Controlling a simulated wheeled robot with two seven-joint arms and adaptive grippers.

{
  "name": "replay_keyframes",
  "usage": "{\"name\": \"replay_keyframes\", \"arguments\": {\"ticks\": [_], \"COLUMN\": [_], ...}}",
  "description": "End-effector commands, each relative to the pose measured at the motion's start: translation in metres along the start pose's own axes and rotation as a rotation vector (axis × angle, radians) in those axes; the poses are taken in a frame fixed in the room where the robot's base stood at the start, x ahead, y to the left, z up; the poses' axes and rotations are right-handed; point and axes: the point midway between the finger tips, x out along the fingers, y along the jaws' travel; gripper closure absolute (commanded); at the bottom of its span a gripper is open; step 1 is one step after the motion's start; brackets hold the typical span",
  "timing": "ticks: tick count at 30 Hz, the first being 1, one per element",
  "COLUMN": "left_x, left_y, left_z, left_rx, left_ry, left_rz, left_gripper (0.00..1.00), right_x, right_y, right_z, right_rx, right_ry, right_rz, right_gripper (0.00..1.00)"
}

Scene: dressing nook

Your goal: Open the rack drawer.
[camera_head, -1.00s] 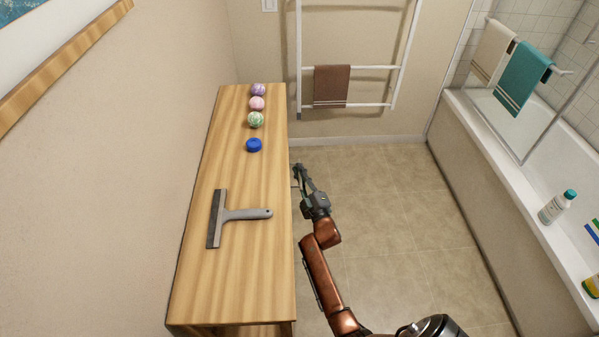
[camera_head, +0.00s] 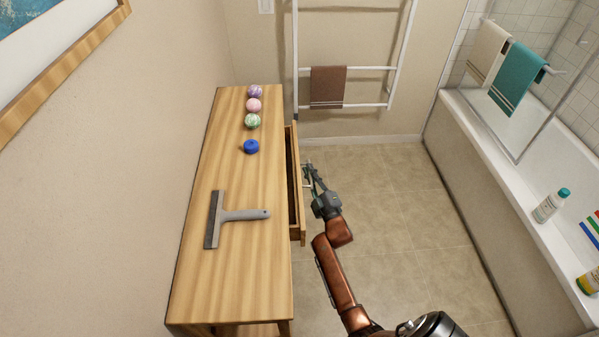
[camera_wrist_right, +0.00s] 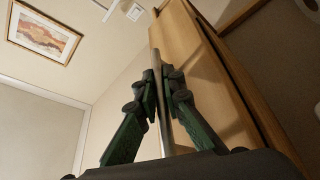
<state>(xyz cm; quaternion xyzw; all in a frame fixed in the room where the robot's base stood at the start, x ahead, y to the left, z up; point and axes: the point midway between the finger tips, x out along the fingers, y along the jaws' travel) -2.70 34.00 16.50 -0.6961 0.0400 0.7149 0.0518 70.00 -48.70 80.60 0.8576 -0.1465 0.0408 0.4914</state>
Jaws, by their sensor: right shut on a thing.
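The wooden rack (camera_head: 245,280) stands along the left wall. Its drawer (camera_head: 298,236) is pulled partway out of the right side, with a narrow dark gap showing inside. My right gripper (camera_head: 308,174) is at the drawer's outer face, at the handle. In the right wrist view my right gripper (camera_wrist_right: 165,85) has its green fingers shut on the slim metal handle (camera_wrist_right: 166,125), with the wooden drawer front (camera_wrist_right: 195,70) just beyond. My left gripper is in neither view.
On the rack top lie a grey squeegee (camera_head: 236,215), a blue round item (camera_head: 251,146) and a row of three marbled balls (camera_head: 254,105). A bathtub (camera_head: 470,150) with bottles runs along the right. A towel rail (camera_head: 345,72) stands behind. The tiled floor (camera_head: 400,220) between is clear.

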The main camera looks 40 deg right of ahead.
Motion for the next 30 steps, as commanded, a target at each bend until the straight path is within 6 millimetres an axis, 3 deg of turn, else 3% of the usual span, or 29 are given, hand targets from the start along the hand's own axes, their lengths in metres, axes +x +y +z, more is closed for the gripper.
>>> {"name": "replay_keyframes", "arguments": {"ticks": [6,15,21,30], "left_x": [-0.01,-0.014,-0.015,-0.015], "left_y": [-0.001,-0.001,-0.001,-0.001], "left_z": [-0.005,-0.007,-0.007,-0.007], "left_rx": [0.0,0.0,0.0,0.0], "left_ry": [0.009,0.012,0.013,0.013], "left_rz": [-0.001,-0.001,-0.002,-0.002], "left_gripper": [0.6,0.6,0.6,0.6], "right_x": [-0.017,-0.035,-0.04,-0.041], "right_y": [0.03,0.058,0.067,0.069], "right_z": [0.042,0.083,0.095,0.099], "right_rx": [-0.003,-0.001,0.0,0.001], "right_ry": [-0.005,-0.005,-0.004,-0.004], "right_rz": [-0.003,-0.003,-0.002,-0.002], "right_gripper": [1.0,1.0,1.0,1.0]}}
